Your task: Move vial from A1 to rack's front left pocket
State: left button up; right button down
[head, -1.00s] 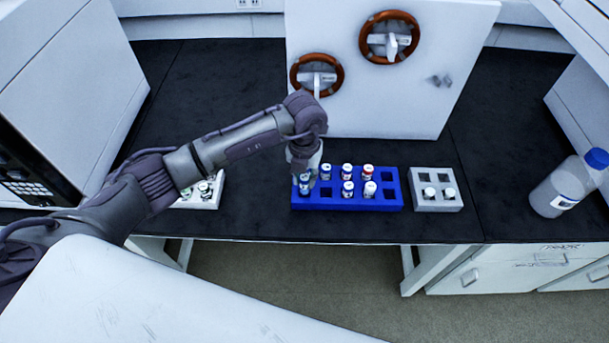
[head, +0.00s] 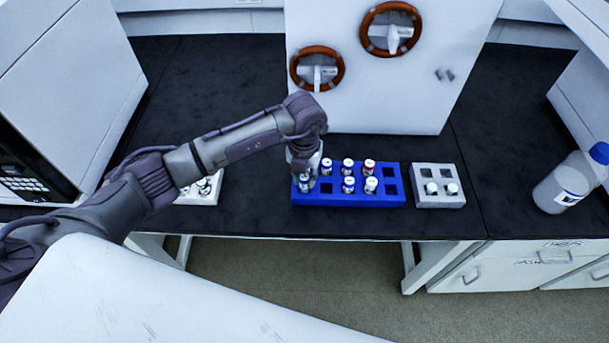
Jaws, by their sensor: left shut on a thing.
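My left gripper (head: 304,178) points down at the left end of the blue rack (head: 328,199). It is shut on a small vial (head: 306,184), which shows just below the fingers at the rack's front left corner. Whether the vial's base is inside the pocket there or just above it I cannot tell. The fingers and wrist hide part of the rack's left end. My right gripper is out of view.
A grey rack (head: 438,203) with two vials stands to the right. A white rack (head: 209,199) with vials is at the left, partly behind my arm. A blue-capped bottle (head: 566,185) stands far right. A white panel with handwheels (head: 391,27) rises behind.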

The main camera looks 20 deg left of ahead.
pick_arm(q)
jog(key=shift+f, duration=0.45)
jog(key=o, duration=1.4)
jog(key=shift+r, duration=0.1)
jog(key=shift+r+p, duration=2.25)
jog(key=shift+r, duration=1.25)
jog(key=shift+f, duration=0.1)
